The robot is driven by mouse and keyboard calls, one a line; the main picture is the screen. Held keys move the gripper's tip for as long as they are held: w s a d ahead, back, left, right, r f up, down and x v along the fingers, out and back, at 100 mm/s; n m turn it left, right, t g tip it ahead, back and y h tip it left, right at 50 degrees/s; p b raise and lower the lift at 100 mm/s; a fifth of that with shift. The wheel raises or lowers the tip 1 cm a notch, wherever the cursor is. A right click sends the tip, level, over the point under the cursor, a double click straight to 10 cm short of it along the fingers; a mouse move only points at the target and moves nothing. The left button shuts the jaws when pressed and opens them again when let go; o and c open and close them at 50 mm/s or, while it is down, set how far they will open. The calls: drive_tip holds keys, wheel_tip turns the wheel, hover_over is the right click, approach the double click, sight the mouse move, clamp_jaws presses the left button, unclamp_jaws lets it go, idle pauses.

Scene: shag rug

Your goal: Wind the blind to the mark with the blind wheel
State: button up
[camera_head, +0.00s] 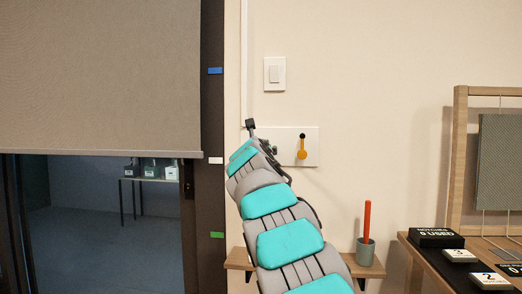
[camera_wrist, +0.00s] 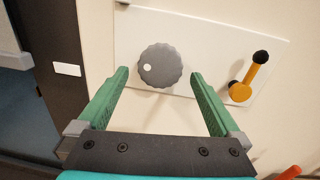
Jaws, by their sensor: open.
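The blind (camera_head: 100,75) hangs at the left in the head view. Its bottom bar (camera_head: 100,154) is slightly above the height of a white mark (camera_head: 216,160) on the dark frame. A blue mark (camera_head: 215,71) is higher and a green mark (camera_head: 217,235) lower. The grey, scalloped blind wheel (camera_wrist: 158,66) with a white dot sits on a white wall plate (camera_wrist: 215,45) in the wrist view. My gripper (camera_wrist: 159,74) is open, its green fingers on either side of the wheel, with visible gaps. My arm mostly hides the wheel in the head view.
A light switch (camera_head: 274,74) is above. A small shelf below bears a cup (camera_head: 365,251) with a red stick. A table with black and white blocks stands at right.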

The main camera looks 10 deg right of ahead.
drive_tip(key=shift+x, duration=1.35)
drive_tip(key=shift+c, duration=0.2)
drive_tip(key=shift+r, duration=0.1)
drive_tip(key=c, duration=1.2)
